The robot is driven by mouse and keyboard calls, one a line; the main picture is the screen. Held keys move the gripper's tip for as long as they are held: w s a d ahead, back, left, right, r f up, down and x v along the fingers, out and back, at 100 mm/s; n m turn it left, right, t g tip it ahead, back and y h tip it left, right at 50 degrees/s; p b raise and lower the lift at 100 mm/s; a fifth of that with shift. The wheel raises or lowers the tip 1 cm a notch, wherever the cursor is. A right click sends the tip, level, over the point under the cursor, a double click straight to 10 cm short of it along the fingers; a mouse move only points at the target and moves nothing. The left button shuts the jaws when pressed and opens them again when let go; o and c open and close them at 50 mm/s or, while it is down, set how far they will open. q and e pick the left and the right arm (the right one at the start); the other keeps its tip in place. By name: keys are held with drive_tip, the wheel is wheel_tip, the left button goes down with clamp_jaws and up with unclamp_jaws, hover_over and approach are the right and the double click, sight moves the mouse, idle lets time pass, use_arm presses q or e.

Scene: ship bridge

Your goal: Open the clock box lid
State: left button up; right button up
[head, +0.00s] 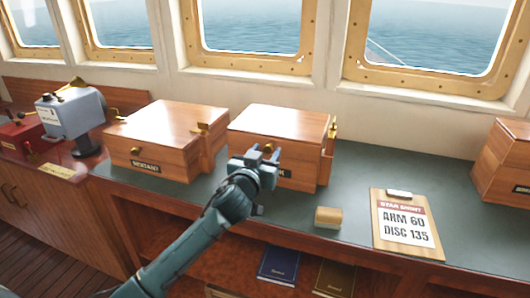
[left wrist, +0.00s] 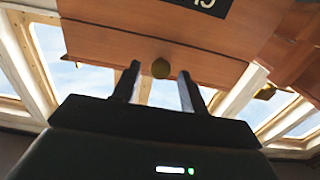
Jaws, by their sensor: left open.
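The clock box (head: 283,120) is a wooden box in the middle of the counter, with its lid shut. Its dark front label is mostly hidden by my gripper in the head view; part of it shows upside down in the left wrist view. A round brass knob (left wrist: 161,68) sits on the front of the box. My left gripper (head: 264,153) is open in front of the box, fingers pointing at it. In the left wrist view the gripper (left wrist: 159,74) has one finger on each side of the knob, with gaps showing. My right gripper is not in view.
A similar box labelled SEXTANT (head: 165,135) stands close on the left. A small wooden block (head: 328,217) and a clipboard (head: 407,222) lie to the right on the green counter (head: 362,165). Another wooden box (head: 500,165) is at the far right. Books lie on a shelf below.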

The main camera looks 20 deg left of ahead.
use_arm(q)
drive_tip(key=shift+w, duration=0.1)
drive_tip(key=shift+c, duration=0.3)
clamp_jaws()
